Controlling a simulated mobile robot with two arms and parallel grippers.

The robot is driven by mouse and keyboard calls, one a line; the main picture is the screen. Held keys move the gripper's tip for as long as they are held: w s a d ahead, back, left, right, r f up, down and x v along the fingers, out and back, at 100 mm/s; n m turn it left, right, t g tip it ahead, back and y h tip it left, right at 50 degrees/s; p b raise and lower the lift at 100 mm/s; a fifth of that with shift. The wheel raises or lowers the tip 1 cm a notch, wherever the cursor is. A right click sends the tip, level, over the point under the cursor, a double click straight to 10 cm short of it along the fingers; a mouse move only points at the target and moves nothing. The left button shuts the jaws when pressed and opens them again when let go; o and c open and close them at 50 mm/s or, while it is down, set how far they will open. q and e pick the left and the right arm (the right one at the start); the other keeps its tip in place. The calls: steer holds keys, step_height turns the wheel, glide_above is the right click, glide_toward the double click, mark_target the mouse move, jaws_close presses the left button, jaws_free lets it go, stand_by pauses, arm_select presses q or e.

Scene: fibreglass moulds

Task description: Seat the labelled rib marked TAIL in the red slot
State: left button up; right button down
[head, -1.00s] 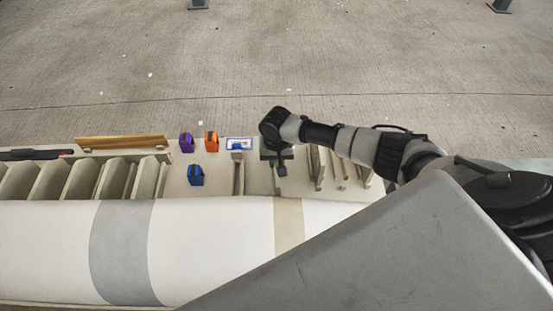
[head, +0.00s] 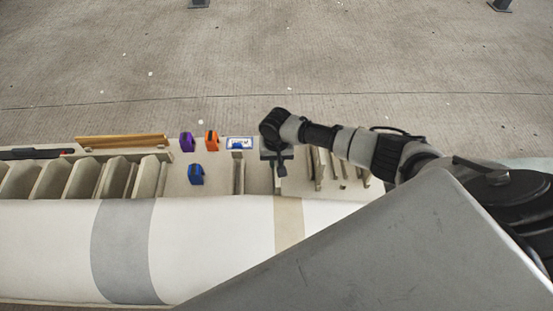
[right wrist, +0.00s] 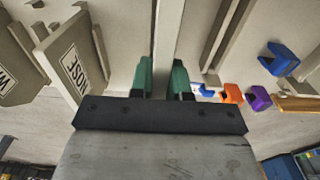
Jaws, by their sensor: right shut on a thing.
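My right gripper (right wrist: 167,85) has green fingers shut on a thin pale rib (right wrist: 168,35), seen edge-on in the right wrist view. The rib's face and any label on it are hidden, so I cannot read TAIL. In the head view my right gripper (head: 281,172) is over the right part of the mould deck, its fingertips hard to make out. To the left in the wrist view stand a rib marked NOSE (right wrist: 77,70) and a partly cut-off rib (right wrist: 15,70) with a label starting with W. I cannot make out a red slot. My left gripper is out of view.
An empty pair of rails (head: 238,177) lies left of my gripper. A row of pale ribs (head: 85,178) is farther left.

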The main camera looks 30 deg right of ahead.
steer(key=shift+f+b, duration=1.4)
steer(key=shift+f, duration=0.95)
steer(key=c, duration=1)
jaws_free()
steer(key=shift+r, duration=0.1)
step_height(320, 180, up, 11)
steer(key=shift+f+p, duration=0.1)
steer(key=shift+p, duration=0.8)
steer(key=shift+s+f, duration=0.1)
